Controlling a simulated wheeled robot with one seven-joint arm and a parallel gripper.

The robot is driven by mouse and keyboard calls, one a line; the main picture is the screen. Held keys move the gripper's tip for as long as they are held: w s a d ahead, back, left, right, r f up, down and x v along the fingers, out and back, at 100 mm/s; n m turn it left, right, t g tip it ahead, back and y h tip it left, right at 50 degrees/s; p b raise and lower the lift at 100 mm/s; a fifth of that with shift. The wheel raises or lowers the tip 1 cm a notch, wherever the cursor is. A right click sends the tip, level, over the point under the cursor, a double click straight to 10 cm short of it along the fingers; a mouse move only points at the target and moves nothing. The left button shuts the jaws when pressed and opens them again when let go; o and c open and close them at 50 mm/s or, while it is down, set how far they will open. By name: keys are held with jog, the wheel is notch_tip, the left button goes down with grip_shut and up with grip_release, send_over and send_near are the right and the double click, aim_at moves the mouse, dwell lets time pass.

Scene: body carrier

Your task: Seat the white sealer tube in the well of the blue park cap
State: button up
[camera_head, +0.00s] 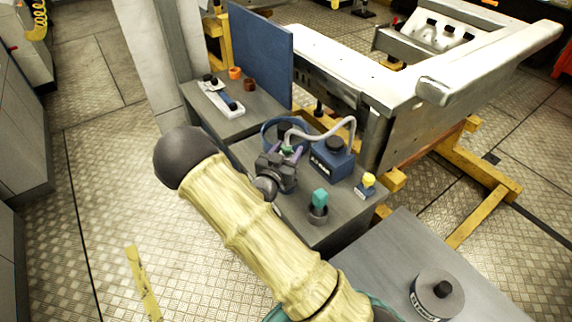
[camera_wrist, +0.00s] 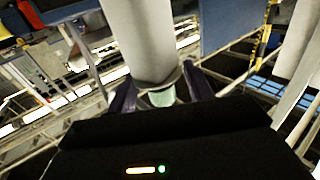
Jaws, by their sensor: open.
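A white bent tube (camera_head: 351,125) arcs from beside the blue box (camera_head: 331,160) over to my gripper (camera_head: 285,152). My gripper is open. In the wrist view its two purple fingers stand on either side of a pale green piece (camera_wrist: 162,97), below the end of a thick white cylinder (camera_wrist: 148,42) that looks like the tube. I cannot tell whether the fingers touch it. A blue round rim (camera_head: 267,128) shows just behind my gripper, partly hidden by it. I cannot tell surely whether this is the blue park cap; its inside is mostly hidden.
A yellow-topped piece (camera_head: 368,180) stands near the bench edge. A white tray (camera_head: 213,96), orange and brown cups (camera_head: 235,73), and a blue panel (camera_head: 262,55) are behind. A grey round weight (camera_head: 437,296) stands front right.

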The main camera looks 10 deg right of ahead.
aim_at(287, 146)
grip_shut()
jog(key=shift+r, duration=0.1)
jog(key=shift+r, duration=0.1)
jog(key=shift+r+p, duration=0.75)
jog(key=shift+r, duration=0.6)
